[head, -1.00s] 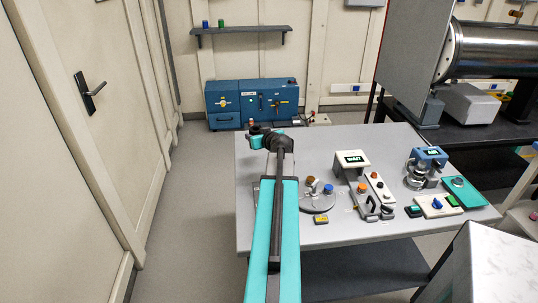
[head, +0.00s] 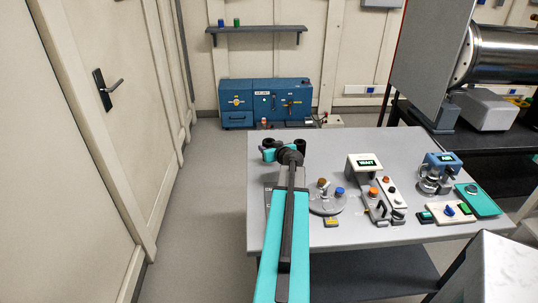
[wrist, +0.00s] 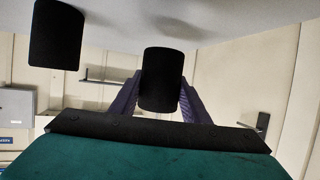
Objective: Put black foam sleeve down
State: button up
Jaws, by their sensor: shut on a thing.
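A black foam sleeve (wrist: 162,80) is between the two purple-grey fingers of my gripper (wrist: 160,97), which is shut on it. In the wrist view its far end points to the table surface, and a soft shadow lies apart from it, so it looks held above the table. In the head view my gripper (head: 268,153) is over the far left corner of the grey table, with a small black round end (head: 268,143) showing at it. A second black cylinder (wrist: 57,35) stands beside it in the wrist view; it appears right of my gripper in the head view (head: 299,144).
On the grey table (head: 340,235), right of my arm, are a round plate with coloured knobs (head: 326,198), a WAIT display box (head: 364,166), a switch strip (head: 391,193) and a blue-topped device (head: 438,172). A blue cabinet (head: 262,103) stands behind. Floor at left is clear.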

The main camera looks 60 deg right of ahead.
jog(key=shift+f+p, duration=0.3)
jog(key=shift+f, duration=1.35)
jog(key=shift+f+b, duration=0.2)
jog(key=shift+b, duration=0.15)
jog(key=o, duration=1)
jog(key=shift+r+p, duration=0.25)
jog(key=shift+p, duration=0.15)
jog(key=shift+b+v, duration=0.65)
jog(key=shift+v, duration=1.15)
jog(key=b+v, duration=0.2)
jog(key=v, duration=0.5)
jog(key=shift+s+a+f, duration=0.1)
jog(key=shift+s+a, duration=0.05)
jog(key=shift+a, duration=0.05)
jog(key=shift+s+a+r, duration=0.25)
jog(key=shift+s, duration=0.15)
